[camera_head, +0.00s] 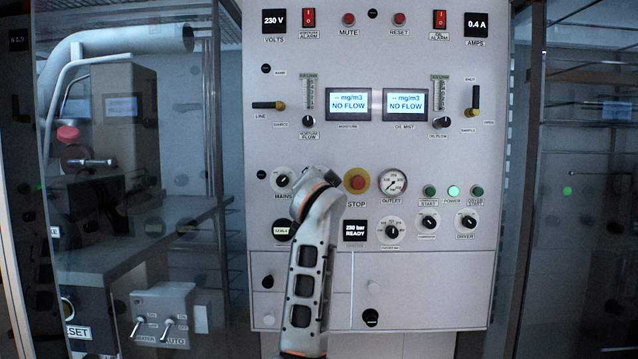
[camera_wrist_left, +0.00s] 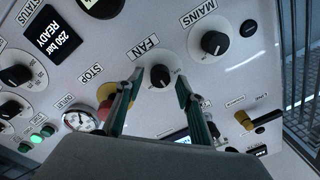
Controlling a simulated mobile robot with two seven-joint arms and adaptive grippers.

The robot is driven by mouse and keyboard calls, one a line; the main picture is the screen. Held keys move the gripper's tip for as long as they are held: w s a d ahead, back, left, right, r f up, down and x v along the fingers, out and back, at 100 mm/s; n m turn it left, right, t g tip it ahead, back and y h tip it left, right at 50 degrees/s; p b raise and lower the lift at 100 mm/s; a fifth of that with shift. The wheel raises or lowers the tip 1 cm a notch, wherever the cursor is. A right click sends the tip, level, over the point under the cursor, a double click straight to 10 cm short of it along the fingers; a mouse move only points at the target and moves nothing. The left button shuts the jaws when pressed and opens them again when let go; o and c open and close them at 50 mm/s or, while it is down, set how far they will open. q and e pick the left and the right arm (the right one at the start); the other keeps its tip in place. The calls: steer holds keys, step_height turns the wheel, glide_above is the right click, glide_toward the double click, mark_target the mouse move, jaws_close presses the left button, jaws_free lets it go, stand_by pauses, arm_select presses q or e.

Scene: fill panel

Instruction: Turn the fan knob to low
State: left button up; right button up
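The fan knob (camera_wrist_left: 160,76) is a black round knob on a white dial, under a FAN label (camera_wrist_left: 145,46) in the left wrist view. The two fingers of my left gripper (camera_wrist_left: 159,84) are spread, one on each side of the knob, with gaps showing between them and it. I cannot tell how far the fingertips stand from the panel. The knob's pointer setting is too small to read. In the head view my left gripper (camera_head: 325,180) is in front of the panel's middle, and my arm hides the fan knob. My right gripper is in neither view.
The MAINS knob (camera_wrist_left: 215,43) is beside the fan knob. The red STOP button (camera_head: 357,183) and the OUTLET gauge (camera_head: 392,184) are just right of my gripper in the head view. A "250 bar READY" display (camera_head: 355,230) is below. A yellow-tipped valve lever (camera_wrist_left: 243,119) also shows.

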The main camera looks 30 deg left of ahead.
arm_select(q)
steer(key=v, duration=1.2)
steer(key=d+f+m+h, duration=0.1)
steer(key=d+f+h, duration=0.15)
steer(key=f, duration=1.15)
steer(key=d+f+m+h, duration=0.15)
steer(key=d+f, duration=0.25)
steer(key=f, duration=1.1)
steer(key=d+f+m+h, duration=0.1)
steer(key=d+f+h, duration=0.2)
steer(key=f, duration=1.1)
steer(key=s+d+f+g+h, duration=0.1)
steer(key=s+d+f+h, duration=0.1)
steer(key=s+f, duration=0.55)
steer(key=s+d+f+g+h, duration=0.15)
steer(key=s+f, duration=0.35)
steer(key=f, duration=0.6)
steer(key=s+d+f+n+g, duration=0.1)
steer(key=s+f, duration=0.4)
steer(key=s, duration=0.3)
steer(key=s+d+f+n+g+h, duration=0.1)
steer(key=s+d+f, duration=0.1)
steer(key=s+f, duration=0.4)
steer(key=s, duration=0.2)
steer(key=shift+s+d, duration=0.3)
steer(key=shift+s, duration=0.1)
steer(key=shift+g+h, duration=0.25)
